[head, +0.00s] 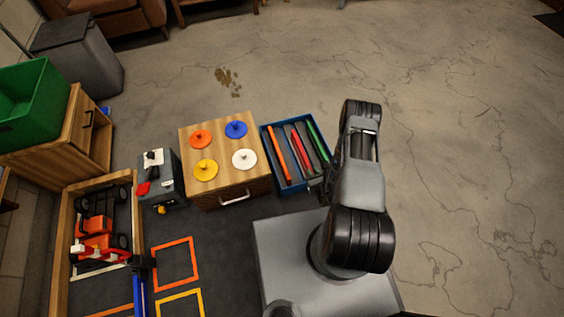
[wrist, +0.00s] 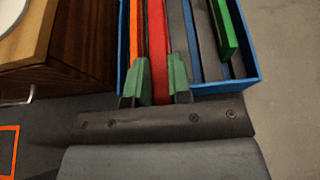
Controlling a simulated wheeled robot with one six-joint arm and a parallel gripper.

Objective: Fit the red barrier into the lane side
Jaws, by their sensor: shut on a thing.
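The red barrier (head: 300,146) is a long thin bar lying in the blue tray (head: 264,139). It also shows in the wrist view (wrist: 157,45), running up between my fingers. My gripper (wrist: 161,82) has green-padded fingers on either side of the red barrier and is shut on it, at the tray's near end. In the head view my gripper is mostly hidden by my arm. The lane is at lower left, edged by a wooden border (head: 60,250), with a blue barrier (head: 139,292) along its right side.
Orange (head: 279,152) and green (head: 318,142) barriers lie in the tray beside the red one. A wooden cabinet (head: 223,147) with coloured discs stands left of the tray. An orange and black car (head: 97,240) sits in the lane. The floor to the right is clear.

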